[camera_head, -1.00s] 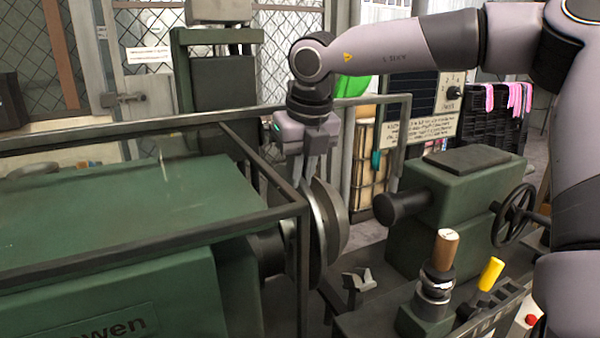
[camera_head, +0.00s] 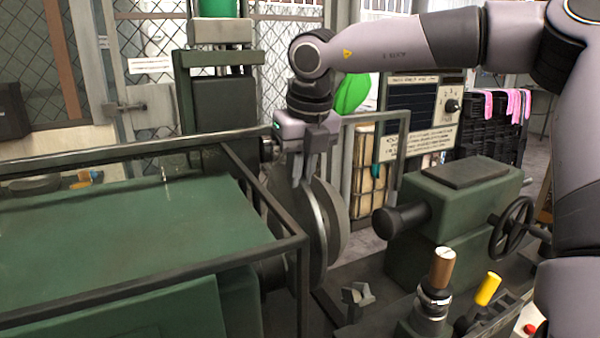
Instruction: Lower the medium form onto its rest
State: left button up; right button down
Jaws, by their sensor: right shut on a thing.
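My right gripper (camera_head: 302,170) reaches down from above in the middle of the view. It is shut on the upper rim of a round grey form (camera_head: 336,215). The form hangs upright with its broad thin edge toward me. A dark round part of the machine's spindle end (camera_head: 270,272) is just left of the form, partly hidden by the frame bars; I cannot tell whether they touch. No rest can be made out with certainty; a small grey bracket (camera_head: 357,297) stands low to the right of the form. My left gripper is not in view.
A green machine housing (camera_head: 110,235) with a dark rail frame (camera_head: 215,278) fills the left. A green tailstock (camera_head: 455,215) with a handwheel (camera_head: 512,225) is at right. A brown handle (camera_head: 443,267) and a yellow handle (camera_head: 488,289) stand in front.

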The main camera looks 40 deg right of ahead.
jog(key=shift+w+d+r+p+v, duration=0.1)
jog(key=shift+w+p+v, duration=0.2)
jog(key=shift+p+v, duration=0.75)
jog(key=shift+w+d+r+p+v, duration=0.1)
jog(key=shift+w+p+v, duration=0.15)
jog(key=shift+p+v, duration=0.8)
jog(key=shift+w+d+p+v, duration=0.1)
jog(key=shift+w+p+v, duration=0.3)
jog(key=shift+v, duration=2.45)
jog(key=shift+w+r, duration=0.1)
jog(key=shift+w, duration=0.1)
